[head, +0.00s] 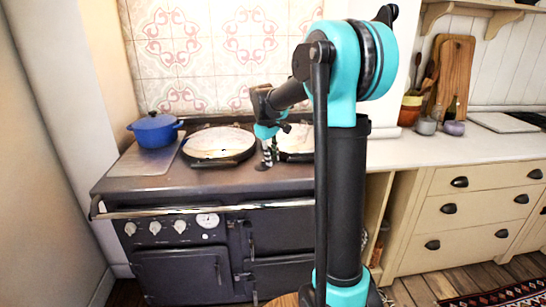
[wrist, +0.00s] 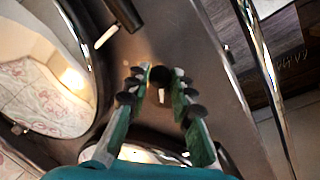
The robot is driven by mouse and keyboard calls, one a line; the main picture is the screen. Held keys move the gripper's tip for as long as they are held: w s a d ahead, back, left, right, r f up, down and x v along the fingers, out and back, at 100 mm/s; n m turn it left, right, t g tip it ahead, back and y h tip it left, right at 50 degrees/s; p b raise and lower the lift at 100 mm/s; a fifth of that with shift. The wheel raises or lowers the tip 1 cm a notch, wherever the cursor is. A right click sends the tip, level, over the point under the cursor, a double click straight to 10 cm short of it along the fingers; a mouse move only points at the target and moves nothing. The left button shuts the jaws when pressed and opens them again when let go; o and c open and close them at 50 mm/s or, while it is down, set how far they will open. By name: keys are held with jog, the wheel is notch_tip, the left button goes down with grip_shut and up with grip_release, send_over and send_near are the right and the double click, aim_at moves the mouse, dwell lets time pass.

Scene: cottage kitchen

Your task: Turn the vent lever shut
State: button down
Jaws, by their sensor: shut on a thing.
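The vent lever shows in the wrist view as a dark round knob (wrist: 161,76) between my fingertips, above the range's grey top. Most of the lever is hidden, so its angle cannot be told. My gripper (wrist: 160,80) is shut on the knob, with one finger on each side. In the head view my gripper (head: 268,157) reaches down to the range top, between the two round hob lids. The lever cannot be made out there.
The dark range (head: 180,185) has a left hob lid (head: 219,142) and a right hob lid (head: 298,140), partly behind my arm. A blue pot (head: 155,131) stands at the left. A steel front rail (head: 200,209) runs below the top. The counter (head: 440,148) is right.

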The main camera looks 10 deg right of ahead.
aim_at(262, 174)
jog(key=m, duration=0.2)
jog(key=s+a+m, duration=0.1)
jog(key=a+m+g, duration=0.1)
jog(key=m, duration=0.1)
jog(key=shift+s+m, duration=0.15)
jog(key=shift+m, duration=0.15)
jog(key=a+m, duration=0.1)
jog(key=m, duration=0.1)
jog(key=a+m+g, duration=0.1)
jog(key=m, duration=0.2)
jog(key=shift+s+a, duration=0.1)
dwell(0.3)
jog(key=c, duration=1.3)
grip_release()
notch_tip(262, 174, up, 12)
jog(key=a, duration=0.2)
jog(key=shift+w+a, duration=0.15)
jog(key=shift+w, duration=0.15)
jog(key=shift+f, duration=0.1)
